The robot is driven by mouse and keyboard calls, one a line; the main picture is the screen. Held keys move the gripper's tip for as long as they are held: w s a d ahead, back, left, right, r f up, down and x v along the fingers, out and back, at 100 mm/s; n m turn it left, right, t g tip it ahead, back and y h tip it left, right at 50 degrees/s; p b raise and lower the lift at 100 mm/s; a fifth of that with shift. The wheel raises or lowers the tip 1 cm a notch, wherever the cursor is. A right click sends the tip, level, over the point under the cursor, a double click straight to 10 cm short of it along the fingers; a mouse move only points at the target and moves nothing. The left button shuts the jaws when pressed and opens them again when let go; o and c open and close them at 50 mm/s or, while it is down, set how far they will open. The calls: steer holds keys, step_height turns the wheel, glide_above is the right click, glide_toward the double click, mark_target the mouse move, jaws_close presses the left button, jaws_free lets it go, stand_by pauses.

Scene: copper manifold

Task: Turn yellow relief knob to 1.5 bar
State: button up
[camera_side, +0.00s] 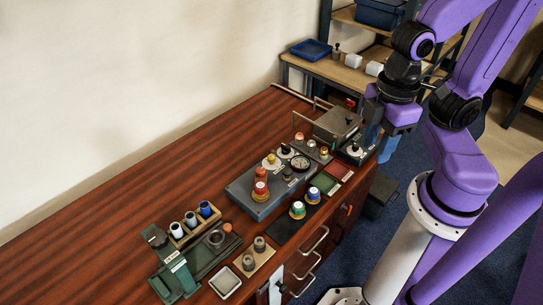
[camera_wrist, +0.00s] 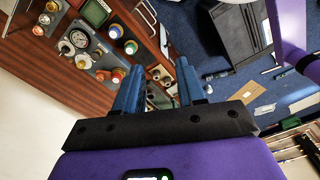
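A small yellow-topped knob on a white dial (camera_side: 270,159) stands at the back of the grey manifold block (camera_side: 242,192), left of a round gauge (camera_side: 300,163). It looks like the relief knob; its setting is too small to read. In the wrist view the gauge (camera_wrist: 80,38) is at upper left, with a yellowish knob (camera_wrist: 66,48) close by. My gripper (camera_side: 381,145) hangs beyond the right edge of the desk, well apart from the manifold. In the wrist view its two blue fingers (camera_wrist: 160,66) are spread with nothing between them.
Red-topped knobs (camera_side: 260,188) stand on the block. Capped round parts (camera_side: 298,209) sit in front. A metal box with a handle (camera_side: 337,122) is at the far right end. A green fixture (camera_side: 172,262) stands at lower left. The left desk top is clear.

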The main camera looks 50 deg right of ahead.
steer(key=shift+o, duration=1.4)
steer(key=m, duration=2.4)
glide_above(271, 157)
step_height(271, 157, down, 12)
step_height(271, 157, down, 17)
steer(key=shift+r, duration=0.2)
jaws_close()
